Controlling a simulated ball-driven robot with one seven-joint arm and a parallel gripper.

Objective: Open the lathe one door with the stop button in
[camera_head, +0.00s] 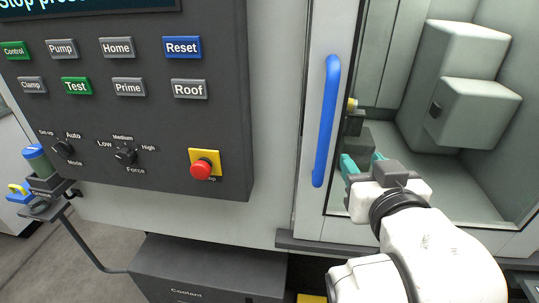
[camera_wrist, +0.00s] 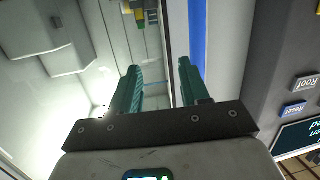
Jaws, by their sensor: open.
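The lathe door (camera_head: 309,120) has a pale frame and a large window and appears shut. Its long blue upright handle (camera_head: 326,120) is near the door's left edge. My gripper (camera_head: 361,162) has teal fingers and is open and empty in front of the window, just right of the handle's lower half. In the wrist view my fingers (camera_wrist: 158,70) are spread, and the blue handle (camera_wrist: 199,35) runs just right of the right finger, not between them. Whether that finger touches it cannot be told. The red stop button (camera_head: 201,171) sits on a yellow plate on the control panel.
The dark control panel (camera_head: 225,130) stands left of the door with several buttons, two knobs and a screen (camera_head: 90,8) reading "Stop pres…", partly cut off. A Coolant box (camera_head: 200,270) is below. A side tray (camera_head: 45,208) with blue-topped items sticks out at left.

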